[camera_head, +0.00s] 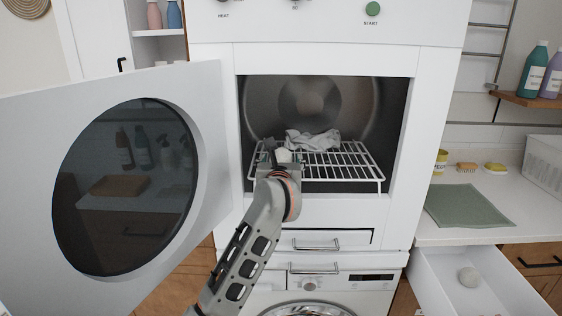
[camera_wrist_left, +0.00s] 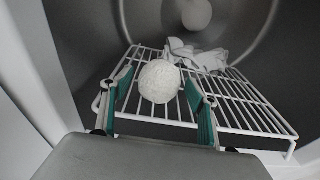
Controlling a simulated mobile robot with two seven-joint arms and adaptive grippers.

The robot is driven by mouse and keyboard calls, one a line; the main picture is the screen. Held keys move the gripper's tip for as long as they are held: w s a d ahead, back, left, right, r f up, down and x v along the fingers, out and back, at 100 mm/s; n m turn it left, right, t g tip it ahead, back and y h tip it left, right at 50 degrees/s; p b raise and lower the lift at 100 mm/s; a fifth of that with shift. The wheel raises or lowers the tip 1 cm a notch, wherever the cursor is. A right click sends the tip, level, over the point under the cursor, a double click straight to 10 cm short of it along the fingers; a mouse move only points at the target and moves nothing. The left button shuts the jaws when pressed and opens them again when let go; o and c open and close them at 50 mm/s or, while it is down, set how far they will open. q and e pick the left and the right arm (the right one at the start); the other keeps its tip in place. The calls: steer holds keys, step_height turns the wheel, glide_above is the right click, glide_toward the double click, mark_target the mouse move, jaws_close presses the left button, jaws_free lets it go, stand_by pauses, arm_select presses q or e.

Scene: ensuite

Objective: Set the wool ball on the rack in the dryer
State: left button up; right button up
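A white wool ball (camera_wrist_left: 159,82) is at the left part of the white wire rack (camera_wrist_left: 262,118) inside the open dryer; it appears to rest on the wires. In the head view the ball (camera_head: 283,155) shows just past my left gripper (camera_head: 276,158), and the rack (camera_head: 345,172) spans the dryer's opening. My left gripper (camera_wrist_left: 160,88) reaches in, its green-padded fingers on either side of the ball, with narrow gaps visible, so it looks open. My right gripper is not in view.
A crumpled white cloth (camera_head: 312,140) lies on the rack's back part. The dryer door (camera_head: 214,130) stands open at left, close to my arm. The rack's right front is clear. The open drawer (camera_head: 510,290) juts out below the counter with the green mat (camera_head: 466,205).

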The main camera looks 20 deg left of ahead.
arm_select(q)
steer(key=shift+r, duration=0.15)
steer(key=v, duration=1.2)
steer(key=shift+b, duration=0.4)
